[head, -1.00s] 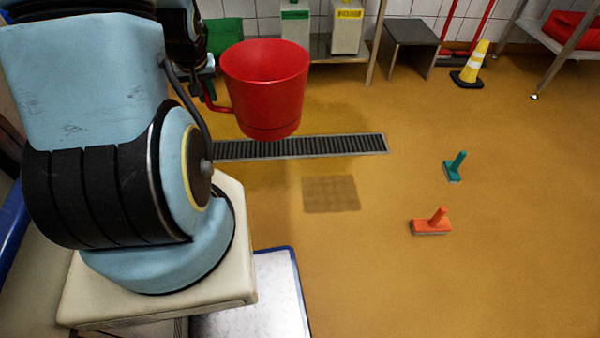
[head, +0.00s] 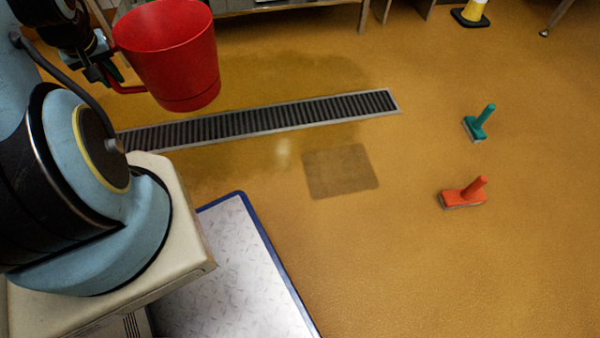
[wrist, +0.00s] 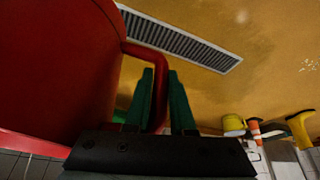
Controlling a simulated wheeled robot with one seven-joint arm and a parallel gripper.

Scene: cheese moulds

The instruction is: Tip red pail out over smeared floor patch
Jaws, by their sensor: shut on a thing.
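The red pail (head: 172,58) hangs at the upper left of the head view, above the floor beyond the drain grate's left part. It looks nearly upright; its contents are hidden. My gripper (head: 112,82) is at the pail's left side, shut on its red handle. In the wrist view my gripper's green fingers (wrist: 161,105) stand on either side of the handle (wrist: 158,95), and the pail's wall (wrist: 55,70) fills the left. The smeared floor patch (head: 341,171) is a brownish square right of and nearer than the pail.
A long drain grate (head: 260,119) crosses the floor behind the patch, with darker floor around it. A teal brush (head: 478,124) and an orange brush (head: 463,193) stand to the right. Floor around the patch is clear.

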